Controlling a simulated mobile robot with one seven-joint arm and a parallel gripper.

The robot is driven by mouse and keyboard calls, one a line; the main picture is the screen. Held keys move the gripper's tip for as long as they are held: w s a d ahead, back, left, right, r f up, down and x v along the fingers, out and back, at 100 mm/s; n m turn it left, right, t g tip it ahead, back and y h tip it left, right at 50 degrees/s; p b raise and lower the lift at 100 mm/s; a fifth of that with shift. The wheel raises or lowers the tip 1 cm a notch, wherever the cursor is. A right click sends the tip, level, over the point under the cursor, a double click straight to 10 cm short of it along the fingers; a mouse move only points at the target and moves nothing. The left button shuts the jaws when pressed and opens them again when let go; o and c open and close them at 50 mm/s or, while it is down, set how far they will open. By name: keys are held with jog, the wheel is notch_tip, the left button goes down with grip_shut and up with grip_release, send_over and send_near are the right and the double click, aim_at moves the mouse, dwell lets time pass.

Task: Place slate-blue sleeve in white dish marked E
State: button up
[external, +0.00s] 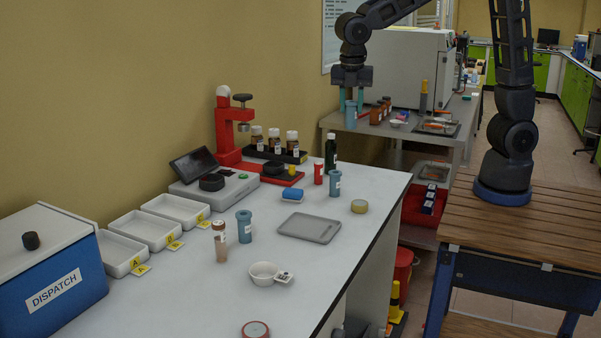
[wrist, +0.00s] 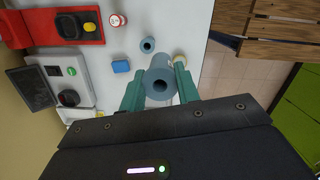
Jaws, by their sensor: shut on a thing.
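My gripper (external: 351,104) is shut on a slate-blue sleeve (external: 350,119), held upright high above the bench. In the wrist view the held sleeve (wrist: 160,84) sits between the teal fingers, its open end facing the camera. Two similar blue sleeves stand on the white bench: one near the red vial (external: 335,184), also in the wrist view (wrist: 148,45), and one nearer the front (external: 244,227). A small round white dish (external: 263,273) with a tagged handle sits near the front; its letter is too small to read. Another small white dish (external: 396,123) is on the far bench.
Three white trays (external: 122,253) with yellow tags line the left, beside the blue dispatch box (external: 62,285). A brown-filled vial (external: 220,243) stands near the front sleeve. A grey tray (external: 309,228), tape roll (external: 359,206) and blue block (external: 293,196) occupy the middle.

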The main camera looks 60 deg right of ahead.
jog(key=w+a+r+n, duration=0.1)
jog(key=w+a+n, duration=0.1)
jog(key=a, duration=0.5)
jog(key=w+a+n, duration=0.2)
jog(key=a+n, duration=0.1)
jog(key=a, duration=0.4)
jog(key=s+a+f+n+t+y, duration=0.2)
jog(key=a+n, duration=0.8)
jog(key=a, duration=2.3)
jog(key=shift+g+h, duration=0.3)
jog(key=shift+g, duration=0.2)
jog(key=f, duration=2)
jog(key=shift+s+d, duration=0.2)
jog(key=shift+d, duration=0.05)
jog(key=shift+f, duration=0.1)
jog(key=o, duration=1)
jog(key=shift+c, duration=0.2)
notch_tip(320, 180, up, 12)
jog(key=s, duration=0.1)
jog(key=shift+s, duration=0.25)
